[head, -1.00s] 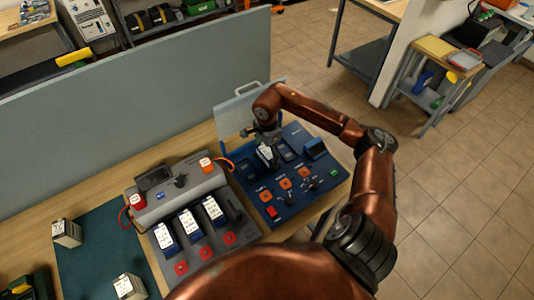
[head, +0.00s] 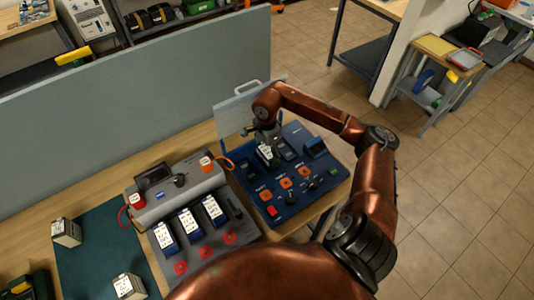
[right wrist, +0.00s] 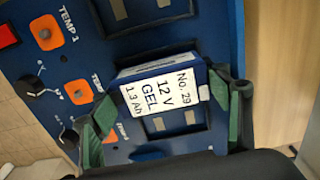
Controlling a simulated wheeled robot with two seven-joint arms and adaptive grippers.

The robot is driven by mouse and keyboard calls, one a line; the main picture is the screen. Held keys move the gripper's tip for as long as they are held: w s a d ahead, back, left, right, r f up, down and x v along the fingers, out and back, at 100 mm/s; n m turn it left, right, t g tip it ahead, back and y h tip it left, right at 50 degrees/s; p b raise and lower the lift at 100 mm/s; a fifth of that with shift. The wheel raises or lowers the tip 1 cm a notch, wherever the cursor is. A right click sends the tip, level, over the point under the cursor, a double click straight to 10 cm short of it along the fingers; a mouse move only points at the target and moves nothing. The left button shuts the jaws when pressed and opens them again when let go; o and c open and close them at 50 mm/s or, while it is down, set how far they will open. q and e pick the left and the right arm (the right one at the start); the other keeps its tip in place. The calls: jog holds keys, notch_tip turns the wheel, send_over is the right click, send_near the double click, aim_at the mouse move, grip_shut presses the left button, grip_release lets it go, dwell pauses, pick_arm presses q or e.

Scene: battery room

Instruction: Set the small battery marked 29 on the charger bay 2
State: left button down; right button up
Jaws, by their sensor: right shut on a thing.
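The small battery marked 29 (right wrist: 160,88) has a blue case and a white label reading No. 29, 12 V, GEL, 1.3 Ah. My right gripper (right wrist: 168,118) is shut on it, with green-padded fingers at its two sides. In the head view the battery (head: 266,153) is at the middle bay of the blue charger (head: 243,182), with my right gripper (head: 268,139) above it. The bays on either side are empty. Whether the battery touches the bay floor cannot be told. My left gripper is not in view.
A grey charger (head: 170,205) with several white-labelled batteries stands left of the blue one. Two pale batteries stand on the dark green mat (head: 98,255). A grey partition (head: 130,85) runs behind the bench. A clear panel with a handle (head: 240,108) stands behind the blue charger.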

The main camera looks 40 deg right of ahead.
aim_at(267, 151)
dwell(0.7)
jog(key=shift+f+b, duration=0.5)
jog(key=shift+b, duration=0.1)
jog(key=o, duration=1.4)
jog(key=shift+o, duration=0.2)
jog(key=shift+r+p, duration=2.6)
jog(key=shift+r, duration=2.9)
jog(key=shift+s, duration=0.1)
